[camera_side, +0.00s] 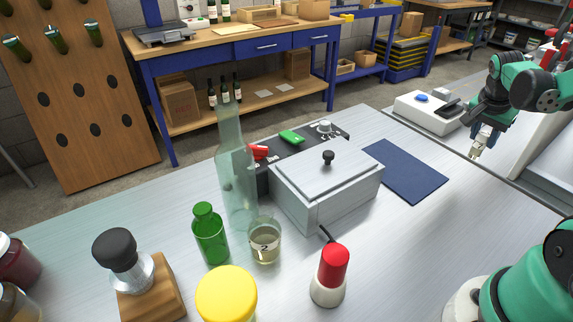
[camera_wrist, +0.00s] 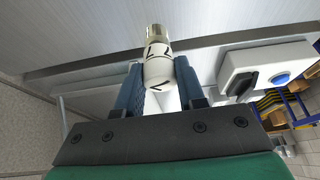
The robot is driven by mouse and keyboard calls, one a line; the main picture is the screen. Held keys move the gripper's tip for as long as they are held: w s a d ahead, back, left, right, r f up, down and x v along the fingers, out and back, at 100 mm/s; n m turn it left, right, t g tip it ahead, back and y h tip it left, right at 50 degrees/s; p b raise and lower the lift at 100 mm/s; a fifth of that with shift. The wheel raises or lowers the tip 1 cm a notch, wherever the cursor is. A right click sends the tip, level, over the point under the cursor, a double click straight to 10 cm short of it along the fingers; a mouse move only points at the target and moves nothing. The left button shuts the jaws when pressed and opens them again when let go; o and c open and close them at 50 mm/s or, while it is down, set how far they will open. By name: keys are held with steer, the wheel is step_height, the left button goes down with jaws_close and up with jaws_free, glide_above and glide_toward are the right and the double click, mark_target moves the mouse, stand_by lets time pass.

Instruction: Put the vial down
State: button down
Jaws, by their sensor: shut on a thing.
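The vial (camera_wrist: 158,70) is small, with a white body, black marks and a paler, shiny end. In the wrist view my gripper (camera_wrist: 159,82) is shut on it, with a blue finger on each side, and the shiny end sticks out beyond the fingertips. In the side view my gripper (camera_side: 483,141) is at the right and points down near the worktop's far right edge. Only the vial's small tan end (camera_side: 474,154) shows below the fingers there. I cannot tell how high it is above the surface.
A dark blue mat (camera_side: 404,170) lies flat and bare on the worktop. A white box with a blue button (camera_side: 421,98) stands left of my gripper. A grey lidded box (camera_side: 325,190), a tall clear bottle (camera_side: 235,175), a green bottle (camera_side: 210,236) and a beaker (camera_side: 265,246) stand further left.

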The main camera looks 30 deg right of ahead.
mark_target(476, 147)
steer(key=shift+f, duration=2.6)
steer(key=shift+f, duration=0.15)
steer(key=c, duration=0.5)
jaws_free()
steer(key=shift+c, duration=0.2)
steer(key=v, duration=1.2)
steer(key=w+a+n+t+y, duration=0.2)
steer(key=a+n+t, duration=0.1)
steer(key=a+n, duration=0.6)
steer(key=w+a+n+t+y, duration=0.2)
steer(key=a+n+t, duration=0.2)
steer(key=a+n, duration=0.5)
steer(key=a, duration=0.5)
steer(key=shift+w+a+f, duration=0.3)
steer(key=shift+w+f, duration=0.05)
